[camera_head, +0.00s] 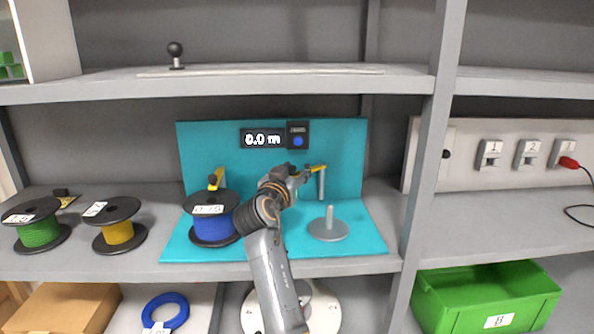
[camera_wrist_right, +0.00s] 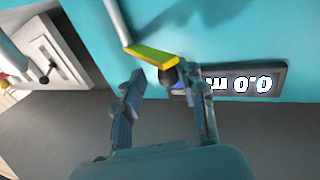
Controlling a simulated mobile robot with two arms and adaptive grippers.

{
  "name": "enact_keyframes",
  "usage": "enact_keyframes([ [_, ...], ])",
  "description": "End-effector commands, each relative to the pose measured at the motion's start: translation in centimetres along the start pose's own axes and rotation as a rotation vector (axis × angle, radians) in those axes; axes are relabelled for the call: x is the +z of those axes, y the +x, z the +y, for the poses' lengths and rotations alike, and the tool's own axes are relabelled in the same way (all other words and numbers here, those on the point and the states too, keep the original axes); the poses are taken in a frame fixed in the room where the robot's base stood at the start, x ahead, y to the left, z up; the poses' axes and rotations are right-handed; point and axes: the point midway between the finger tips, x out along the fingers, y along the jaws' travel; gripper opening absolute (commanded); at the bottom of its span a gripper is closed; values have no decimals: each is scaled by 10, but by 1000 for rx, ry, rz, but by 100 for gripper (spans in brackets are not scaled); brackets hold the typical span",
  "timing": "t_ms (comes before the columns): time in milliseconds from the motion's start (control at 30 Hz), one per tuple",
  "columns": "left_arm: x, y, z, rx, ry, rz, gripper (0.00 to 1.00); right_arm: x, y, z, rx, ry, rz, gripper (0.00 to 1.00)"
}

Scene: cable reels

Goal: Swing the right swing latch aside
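The right swing latch (camera_head: 318,168) is a yellow bar at the top of a grey post on the teal fixture, right of the display. My right gripper (camera_head: 292,172) is at the latch's left end. In the right wrist view the yellow latch (camera_wrist_right: 150,54) has a dark round knob (camera_wrist_right: 168,77) at its near end. The open fingers of my right gripper (camera_wrist_right: 164,76) lie on either side of this knob; I cannot tell whether either touches it. The left swing latch (camera_head: 215,180) is yellow and stands above the blue reel (camera_head: 213,228). My left gripper is not in view.
The teal fixture (camera_head: 345,140) carries a display reading 0.0 m (camera_head: 263,139). An empty grey spindle (camera_head: 328,226) stands below the right latch. Green (camera_head: 40,232) and yellow (camera_head: 118,232) reels stand left. A shelf post (camera_head: 425,150) rises at the right.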

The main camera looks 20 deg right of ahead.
Motion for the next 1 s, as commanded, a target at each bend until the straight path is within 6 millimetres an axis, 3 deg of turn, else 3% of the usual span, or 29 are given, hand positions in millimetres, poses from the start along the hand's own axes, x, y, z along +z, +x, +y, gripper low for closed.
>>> enact_keyframes([
  [700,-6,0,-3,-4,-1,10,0,-6,2,3,6,2,8,42],
  [833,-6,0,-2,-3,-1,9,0,-20,1,3,5,6,10,42],
  [1000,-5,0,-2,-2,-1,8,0,-53,1,3,5,7,11,42],
])
